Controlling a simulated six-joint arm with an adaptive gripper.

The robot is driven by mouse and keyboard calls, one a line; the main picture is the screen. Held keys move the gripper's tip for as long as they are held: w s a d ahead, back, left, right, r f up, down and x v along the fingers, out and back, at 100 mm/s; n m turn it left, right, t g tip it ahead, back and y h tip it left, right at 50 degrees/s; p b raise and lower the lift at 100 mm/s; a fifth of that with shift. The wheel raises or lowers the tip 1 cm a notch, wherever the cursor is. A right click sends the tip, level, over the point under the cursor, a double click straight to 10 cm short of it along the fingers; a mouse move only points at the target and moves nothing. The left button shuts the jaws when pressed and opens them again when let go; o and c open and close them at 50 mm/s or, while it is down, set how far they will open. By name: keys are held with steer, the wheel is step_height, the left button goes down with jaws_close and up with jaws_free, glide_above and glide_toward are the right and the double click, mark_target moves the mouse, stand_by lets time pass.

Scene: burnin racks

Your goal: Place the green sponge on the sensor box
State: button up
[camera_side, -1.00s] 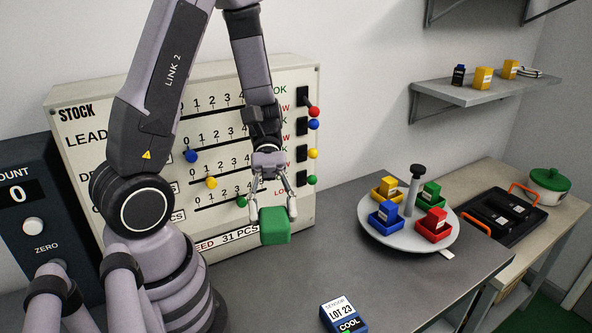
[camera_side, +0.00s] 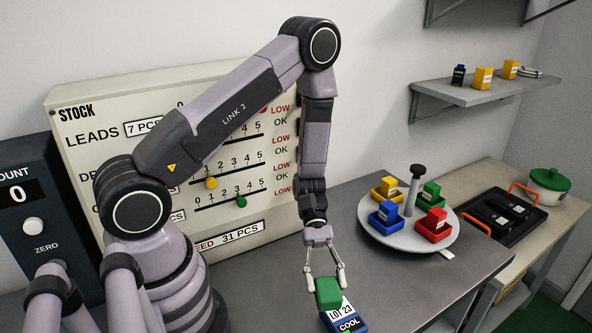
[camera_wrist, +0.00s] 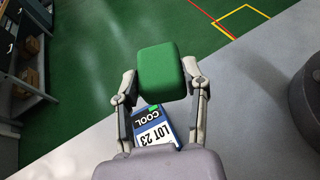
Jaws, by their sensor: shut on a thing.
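My gripper (camera_side: 327,283) is shut on the green sponge (camera_side: 328,294), a rounded green block held between the two fingertips. The sensor box (camera_side: 346,319) is blue with a white "LOT 23" and "COOL" label and lies on the grey bench. In the side view the sponge covers the box's back-left part. In the wrist view the sponge (camera_wrist: 161,72) is nearer than the box (camera_wrist: 150,118), which shows between the fingers, mostly uncovered. Whether the sponge touches the box I cannot tell.
The stock board (camera_side: 80,145) stands behind my arm. A black tray (camera_side: 521,232) and a green-lidded pot (camera_side: 547,197) are farther right. The bench around the box is clear.

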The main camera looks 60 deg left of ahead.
glide_above(351, 320)
steer(key=f, duration=0.5)
steer(key=shift+s+a+f, duration=0.15)
steer(key=shift+s+f, duration=0.05)
steer(key=shift+f, duration=0.15)
steer(key=shift+w+f, duration=0.2)
steer(key=shift+f, duration=1.6)
steer(key=o, duration=0.9)
